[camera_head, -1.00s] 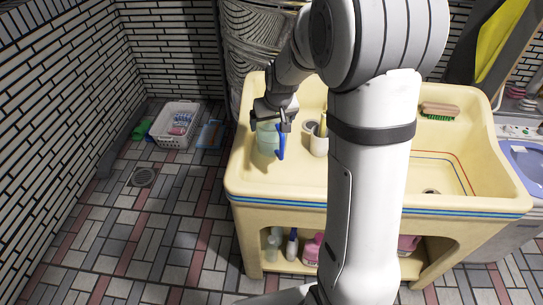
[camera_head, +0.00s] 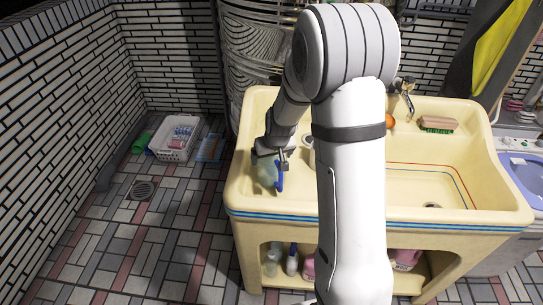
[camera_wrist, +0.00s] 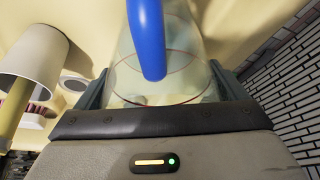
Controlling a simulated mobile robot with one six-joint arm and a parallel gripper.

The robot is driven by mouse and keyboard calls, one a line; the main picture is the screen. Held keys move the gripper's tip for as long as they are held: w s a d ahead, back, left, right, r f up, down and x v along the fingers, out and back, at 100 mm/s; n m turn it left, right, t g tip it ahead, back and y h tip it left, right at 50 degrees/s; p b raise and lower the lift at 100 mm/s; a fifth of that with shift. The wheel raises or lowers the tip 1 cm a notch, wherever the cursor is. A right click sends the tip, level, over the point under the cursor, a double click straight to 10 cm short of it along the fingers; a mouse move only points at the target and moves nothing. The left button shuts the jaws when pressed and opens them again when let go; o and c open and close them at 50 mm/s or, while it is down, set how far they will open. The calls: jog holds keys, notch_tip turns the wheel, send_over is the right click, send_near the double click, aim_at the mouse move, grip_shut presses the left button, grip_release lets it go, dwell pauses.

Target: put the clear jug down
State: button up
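The clear jug (camera_head: 266,173) with a blue handle (camera_head: 280,181) is at the left end of the cream sink unit (camera_head: 250,190). My gripper (camera_head: 272,157) is at the jug from above. In the wrist view, the jug (camera_wrist: 185,75) fills the space between my two fingers (camera_wrist: 160,90), which appear to press on its sides. The blue handle (camera_wrist: 148,40) points toward the wrist camera. The jug's base is hard to see, so I cannot tell whether it touches the sink surface.
A white cup (camera_wrist: 30,62) stands close beside the jug; my arm mostly hides it in the head view. A brush (camera_head: 437,123) lies on the sink's back right ledge. A white basket (camera_head: 174,142) is on the floor at left. The sink's right basin looks clear.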

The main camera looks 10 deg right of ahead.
jog(key=shift+o, duration=0.9)
jog(key=v, duration=1.2)
jog(key=s+r+g, duration=0.1)
jog(key=s+r, duration=0.1)
jog(key=s, duration=0.9)
jog(key=s+r+g, duration=0.1)
jog(key=s+r, duration=0.2)
jog(key=s, duration=0.9)
jog(key=shift+s+a+m, duration=0.15)
jog(key=shift+s+m, duration=0.15)
jog(key=shift+m, duration=0.1)
jog(key=shift+r, duration=0.1)
